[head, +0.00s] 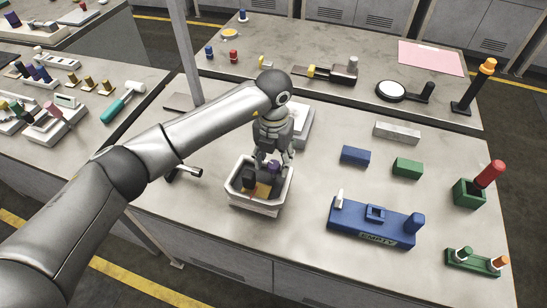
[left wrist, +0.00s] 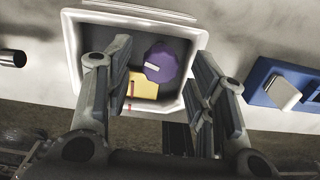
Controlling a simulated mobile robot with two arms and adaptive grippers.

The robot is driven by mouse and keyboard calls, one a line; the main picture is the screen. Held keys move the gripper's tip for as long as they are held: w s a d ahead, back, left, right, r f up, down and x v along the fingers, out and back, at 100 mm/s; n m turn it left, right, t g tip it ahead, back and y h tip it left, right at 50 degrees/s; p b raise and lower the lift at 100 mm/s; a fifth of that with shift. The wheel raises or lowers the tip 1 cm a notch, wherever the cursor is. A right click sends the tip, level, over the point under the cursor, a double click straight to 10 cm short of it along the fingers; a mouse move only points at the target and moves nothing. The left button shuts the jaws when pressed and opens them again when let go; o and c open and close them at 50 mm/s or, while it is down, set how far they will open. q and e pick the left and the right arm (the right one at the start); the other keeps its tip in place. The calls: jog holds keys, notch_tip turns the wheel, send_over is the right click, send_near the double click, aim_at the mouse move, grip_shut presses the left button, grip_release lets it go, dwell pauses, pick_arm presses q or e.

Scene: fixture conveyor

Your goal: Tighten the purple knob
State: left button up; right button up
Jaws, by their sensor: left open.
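The purple knob (left wrist: 161,64) has a white mark on its top and sits inside a white tray (left wrist: 72,42) in the left wrist view. In the head view the knob (head: 274,167) shows small and partly hidden by my left gripper. A yellow block (left wrist: 143,86) lies against the knob's near side. My left gripper (left wrist: 165,85) is open and points down over the tray, its two fingers on either side of the knob and apart from it. In the head view my left gripper (head: 270,160) hangs at the tray (head: 262,208). My right gripper is not in view.
A blue fixture marked EMPTY (head: 372,225) stands right of the tray. Blue (head: 355,156) and green (head: 407,168) blocks lie behind it. A black-handled tool (head: 185,172) lies left of the tray. The table front between tray and blue fixture is clear.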

pick_arm(q)
jog(key=shift+f, duration=0.5)
jog(key=shift+c, duration=0.3)
